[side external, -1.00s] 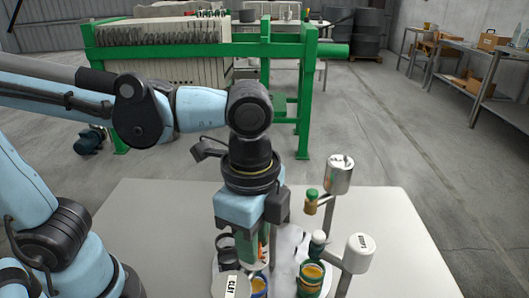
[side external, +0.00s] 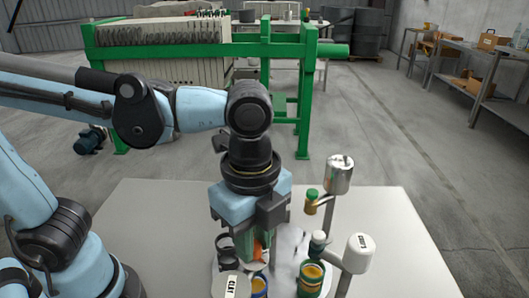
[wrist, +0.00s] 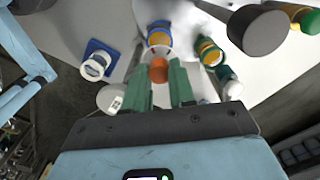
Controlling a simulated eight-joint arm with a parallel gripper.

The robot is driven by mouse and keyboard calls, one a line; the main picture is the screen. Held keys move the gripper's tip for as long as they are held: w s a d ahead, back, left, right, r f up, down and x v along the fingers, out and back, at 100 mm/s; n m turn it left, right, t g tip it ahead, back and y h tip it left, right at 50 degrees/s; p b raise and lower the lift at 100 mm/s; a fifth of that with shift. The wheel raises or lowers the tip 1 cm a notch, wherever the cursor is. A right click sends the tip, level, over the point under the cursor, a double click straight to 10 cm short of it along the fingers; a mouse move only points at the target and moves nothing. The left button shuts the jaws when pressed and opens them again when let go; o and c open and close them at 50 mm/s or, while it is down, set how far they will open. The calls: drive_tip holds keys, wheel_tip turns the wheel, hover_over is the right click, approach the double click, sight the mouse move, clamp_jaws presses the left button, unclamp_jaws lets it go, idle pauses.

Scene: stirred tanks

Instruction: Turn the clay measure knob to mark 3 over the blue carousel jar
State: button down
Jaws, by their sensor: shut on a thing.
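In the side view the knob (side external: 258,250) shows partly behind the fingers. The blue carousel jar (wrist: 159,38), with yellow contents, lies just beyond the knob in the wrist view. In the side view this jar (side external: 259,287) is partly hidden. The knob's marks cannot be read.
A green jar (side external: 311,277) with yellow contents stands right of the blue jar. A dark jar (side external: 226,246) is on the left. Two posts carry pale canisters, one at the back (side external: 340,175) and one at the front (side external: 358,253). The table's right side (side external: 400,225) is clear.

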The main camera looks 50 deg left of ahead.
drive_tip(key=c, duration=0.9)
unclamp_jaws()
drive_tip(key=shift+c, duration=0.2)
drive_tip(key=shift+r, duration=0.1)
wheel_tip(320, 180, up, 12)
drive_tip(key=w+a+f+n+t, duration=0.3)
drive_tip(key=a+f+n, duration=0.4)
drive_tip(key=a+n, duration=0.1)
drive_tip(key=w+a+f+n+t, duration=0.3)
drive_tip(key=a+f+n+t, duration=0.1)
drive_tip(key=a+f+n, duration=0.3)
drive_tip(key=a+n, duration=0.2)
drive_tip(key=n, duration=0.1)
drive_tip(key=shift+w, duration=0.4)
